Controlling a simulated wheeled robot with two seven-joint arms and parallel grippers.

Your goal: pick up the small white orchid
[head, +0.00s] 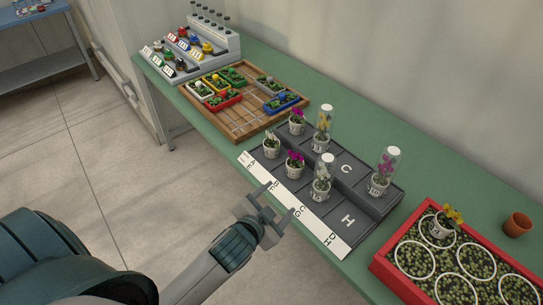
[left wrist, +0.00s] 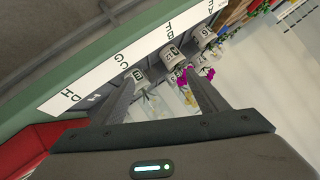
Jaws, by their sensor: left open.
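A small white orchid (head: 271,146) in a white pot stands uncovered at the left end of the grey tray (head: 343,224). A second pale orchid (head: 321,186) stands under a clear cover nearer the tray's middle; its exact colour is hard to tell. My left gripper (head: 279,201) is open and empty in front of the tray's white label strip (head: 300,212), apart from both pots. In the left wrist view the open fingers of my left gripper (left wrist: 160,88) point toward a row of pots, with magenta blooms near the right finger. My right gripper is out of view.
Magenta orchids (head: 294,165) and a covered yellow one stand close by in the tray. A red crate (head: 385,274) with white rings and a yellow orchid (head: 448,216) is at the right, beside a terracotta pot (head: 517,224). A wooden tray (head: 245,128) of small boxes lies beyond.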

